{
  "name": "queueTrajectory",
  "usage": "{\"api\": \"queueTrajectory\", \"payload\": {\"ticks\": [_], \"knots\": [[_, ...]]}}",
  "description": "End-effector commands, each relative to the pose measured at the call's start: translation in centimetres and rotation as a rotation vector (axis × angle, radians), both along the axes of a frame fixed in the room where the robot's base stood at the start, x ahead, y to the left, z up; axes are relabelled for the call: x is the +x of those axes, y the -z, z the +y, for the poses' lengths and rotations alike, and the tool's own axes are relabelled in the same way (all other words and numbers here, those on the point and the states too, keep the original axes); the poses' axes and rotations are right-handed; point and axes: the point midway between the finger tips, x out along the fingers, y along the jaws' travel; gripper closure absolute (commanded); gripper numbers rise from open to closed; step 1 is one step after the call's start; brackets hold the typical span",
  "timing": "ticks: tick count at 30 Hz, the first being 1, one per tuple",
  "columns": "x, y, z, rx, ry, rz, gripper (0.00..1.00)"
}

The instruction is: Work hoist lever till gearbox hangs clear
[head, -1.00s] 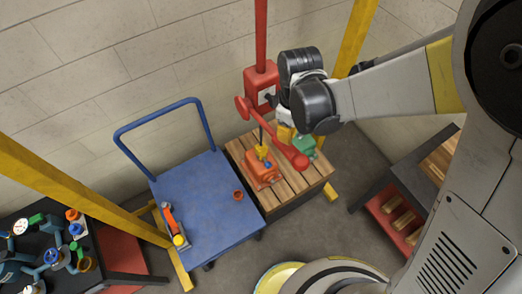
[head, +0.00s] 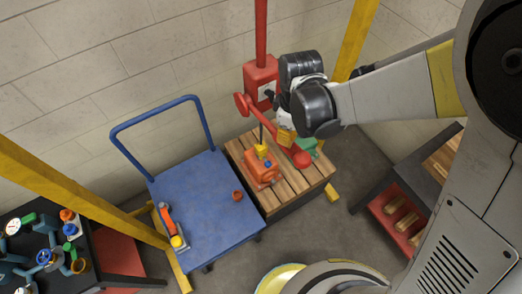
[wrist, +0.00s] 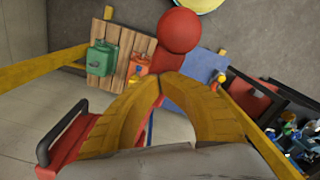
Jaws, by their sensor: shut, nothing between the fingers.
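The red hoist (head: 261,78) hangs on a red post above a slatted wooden pallet. Its red lever ends in a round knob (head: 301,159), low over the pallet; the knob also shows large in the wrist view (wrist: 179,31). An orange gearbox (head: 260,172) is at the pallet, with a yellow hook block (head: 262,151) and dark line above it. I cannot tell if there is a gap under it. My gripper (head: 285,138) has its yellow fingers shut and empty, close above the lever near the knob. The fingertips meet beside the lever in the wrist view (wrist: 157,82); contact is unclear.
A green unit (head: 306,146) stands on the pallet (head: 312,178), right of the gearbox. A blue cart (head: 205,205) stands to the left with an orange tool and small cup. Yellow frame posts (head: 353,38) flank the area. A dark bench with several parts is far left.

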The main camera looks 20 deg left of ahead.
Motion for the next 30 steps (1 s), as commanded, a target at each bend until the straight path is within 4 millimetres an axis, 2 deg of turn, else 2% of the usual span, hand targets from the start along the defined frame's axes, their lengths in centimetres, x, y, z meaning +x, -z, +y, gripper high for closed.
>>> {"api": "queueTrajectory", "payload": {"ticks": [1, 16, 30], "knots": [[0.0, 0.8, -0.1, 0.000, 0.000, -0.001, 1.00], [-0.5, 4.2, -0.6, 0.000, 0.000, -0.001, 1.00], [-0.5, 4.5, -0.6, 0.000, 0.000, -0.001, 1.00]]}}
